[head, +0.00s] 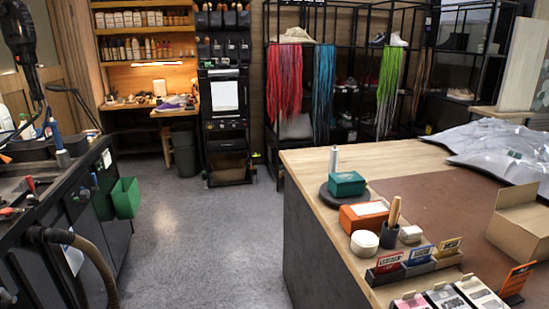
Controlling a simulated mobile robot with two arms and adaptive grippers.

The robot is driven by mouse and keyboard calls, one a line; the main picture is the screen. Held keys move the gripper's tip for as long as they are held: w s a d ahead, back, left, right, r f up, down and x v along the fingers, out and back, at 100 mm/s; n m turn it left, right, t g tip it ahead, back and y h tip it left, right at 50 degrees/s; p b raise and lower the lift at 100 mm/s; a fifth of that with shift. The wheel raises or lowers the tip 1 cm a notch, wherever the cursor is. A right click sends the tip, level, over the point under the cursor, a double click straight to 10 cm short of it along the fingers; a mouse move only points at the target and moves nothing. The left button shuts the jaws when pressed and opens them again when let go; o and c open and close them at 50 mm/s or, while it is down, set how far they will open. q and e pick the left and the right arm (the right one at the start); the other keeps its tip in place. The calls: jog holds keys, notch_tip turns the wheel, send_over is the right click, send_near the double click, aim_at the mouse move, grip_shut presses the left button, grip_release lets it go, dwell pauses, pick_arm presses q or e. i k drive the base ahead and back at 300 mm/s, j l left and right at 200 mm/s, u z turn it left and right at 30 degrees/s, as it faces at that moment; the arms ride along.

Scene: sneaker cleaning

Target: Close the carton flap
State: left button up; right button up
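The carton (519,225) is a plain tan cardboard box on the counter at the right of the head view. The frame's right edge cuts part of it off. A flap (516,195) stands raised at its back left corner, and the top looks open there. The inside is only partly visible. Neither of my grippers shows in the view.
The wooden counter (300,160) has a brown mat (440,195). Grey plastic-like bags (490,140) lie behind the carton. Small boxes, a brush holder (389,236) and label cards (388,266) crowd the counter's left and front. The floor (220,235) left of it is clear.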

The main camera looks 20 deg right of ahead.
aim_at(510, 197)
jog(key=i+z, duration=0.1)
jog(key=z, duration=0.4)
jog(key=i+j+z, duration=0.1)
jog(key=z, duration=0.35)
jog(key=j+z, duration=0.25)
jog(key=z, duration=0.25)
jog(key=i+j+z, duration=0.1)
jog(key=z, duration=0.35)
jog(key=j, duration=0.1)
